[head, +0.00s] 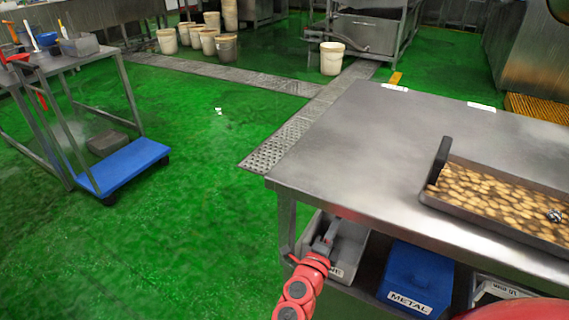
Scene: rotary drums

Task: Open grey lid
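A grey bin (349,258) with a white label stands on the shelf under the metal table, at the lower middle of the head view. Its top is partly hidden by the table edge and my gripper, so I cannot tell how its lid stands. My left gripper (326,236), on a red arm from the bottom edge, is at the bin's upper front. It is small and dark, and its fingers cannot be made out. My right gripper is out of view; a red part of mine shows at the bottom right.
A blue bin (418,277) labelled METAL and another labelled bin (497,287) stand to the right. The metal table (365,140) overhangs them and bears a tray (467,217) of round, tan pieces. A trolley with a blue base (125,165) is left. Green floor between is mostly clear.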

